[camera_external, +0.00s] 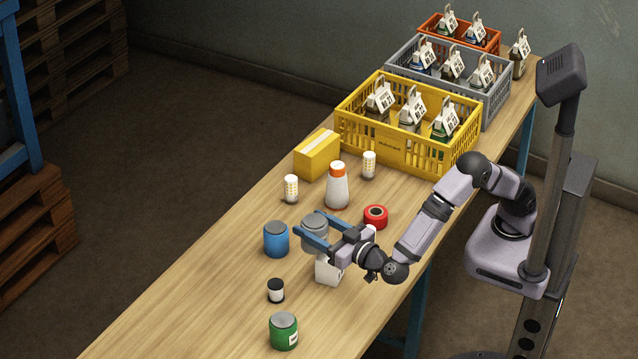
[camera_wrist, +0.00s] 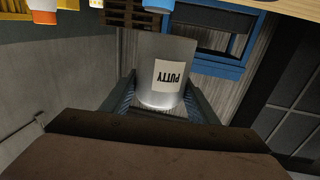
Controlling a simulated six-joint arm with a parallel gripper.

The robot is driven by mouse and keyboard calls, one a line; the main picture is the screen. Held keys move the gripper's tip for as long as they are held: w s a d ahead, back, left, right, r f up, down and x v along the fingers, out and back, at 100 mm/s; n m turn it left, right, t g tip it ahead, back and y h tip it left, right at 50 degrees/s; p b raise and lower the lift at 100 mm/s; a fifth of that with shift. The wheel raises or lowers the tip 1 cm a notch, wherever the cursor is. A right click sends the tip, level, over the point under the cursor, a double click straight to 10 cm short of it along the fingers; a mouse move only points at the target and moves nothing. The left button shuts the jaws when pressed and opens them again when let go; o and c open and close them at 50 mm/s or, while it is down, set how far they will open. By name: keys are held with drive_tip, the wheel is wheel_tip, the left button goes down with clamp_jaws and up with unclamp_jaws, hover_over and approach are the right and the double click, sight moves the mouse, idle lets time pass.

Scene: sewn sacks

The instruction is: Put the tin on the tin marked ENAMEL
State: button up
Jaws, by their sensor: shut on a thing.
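My gripper (camera_external: 303,225) is shut on a grey tin (camera_external: 314,232) and holds it upright above the table. In the wrist view the held tin (camera_wrist: 178,52) sits between my fingers, and its label reads PUTTY, upside down in that picture. A blue tin (camera_external: 276,239) with a grey lid stands just left of it, apart. A green tin (camera_external: 284,332) with a pale label stands at the near end of the table. The word ENAMEL cannot be read on any tin. A white object (camera_external: 328,271) is partly hidden under my gripper.
A small black-lidded jar (camera_external: 276,290) stands between the blue and green tins. A red roll (camera_external: 376,216), a white orange-capped bottle (camera_external: 337,186), two pale cylinders and a yellow box (camera_external: 317,155) stand behind. Crates of tagged bottles (camera_external: 404,145) fill the far end. The near left tabletop is clear.

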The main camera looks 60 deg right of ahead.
drive_tip(key=w+d+r+m+h, duration=0.1)
drive_tip(key=w+d+r+h, duration=0.1)
drive_tip(key=w+d+r, duration=0.45)
drive_tip(key=w+d+r+m+h, duration=0.1)
drive_tip(key=w+d+r, duration=0.2)
drive_tip(key=w+d, duration=0.55)
drive_tip(key=n+y, duration=0.6)
drive_tip(key=y, duration=0.3)
hover_over(276, 227)
wheel_tip(276, 227, down, 3)
drive_tip(key=shift+w+f+p, duration=0.15)
drive_tip(key=shift+f+p, duration=0.25)
drive_tip(key=shift+f, duration=4.5)
drive_tip(key=shift+f, duration=0.2)
drive_tip(key=o, duration=1.3)
drive_tip(key=shift+o, duration=0.5)
